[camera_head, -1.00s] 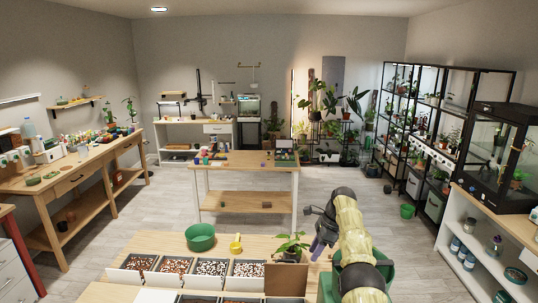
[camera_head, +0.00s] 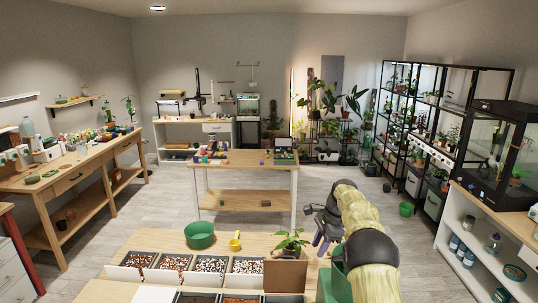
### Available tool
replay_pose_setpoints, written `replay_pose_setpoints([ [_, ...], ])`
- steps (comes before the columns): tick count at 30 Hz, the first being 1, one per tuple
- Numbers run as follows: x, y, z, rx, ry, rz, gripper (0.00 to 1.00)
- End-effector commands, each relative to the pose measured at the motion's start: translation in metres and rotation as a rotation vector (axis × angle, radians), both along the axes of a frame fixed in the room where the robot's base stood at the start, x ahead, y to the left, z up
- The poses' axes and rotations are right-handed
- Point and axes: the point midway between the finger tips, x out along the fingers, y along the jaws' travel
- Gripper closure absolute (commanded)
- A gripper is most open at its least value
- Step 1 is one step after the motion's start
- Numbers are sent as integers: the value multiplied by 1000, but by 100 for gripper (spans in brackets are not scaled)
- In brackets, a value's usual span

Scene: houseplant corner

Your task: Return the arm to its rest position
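My gripper (camera_head: 319,240) shows in the head view at the end of my yellowish, black-jointed arm, over the right edge of the near wooden table. Its dark fingers are small and partly turned away, so I cannot tell how far apart they are. I see nothing clearly held in it. A potted plant (camera_head: 292,242) with green leaves stands on the near table, just left of my gripper.
The near table (camera_head: 160,241) holds a green bowl (camera_head: 199,236), a yellow scoop (camera_head: 235,243) and bins of substrate (camera_head: 210,265). A second wooden table (camera_head: 245,159) stands beyond. Shelving (camera_head: 430,125) and a glass cabinet (camera_head: 505,150) line the right. Floor between is clear.

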Motion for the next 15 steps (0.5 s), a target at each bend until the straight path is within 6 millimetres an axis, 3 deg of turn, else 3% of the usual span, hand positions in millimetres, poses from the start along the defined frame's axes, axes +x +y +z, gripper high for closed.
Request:
replay_pose_setpoints([
  [8, -43, 2, 10, -81, -96, 206, 67],
  [15, -95, 2, 12, -158, -167, 406, 67],
])
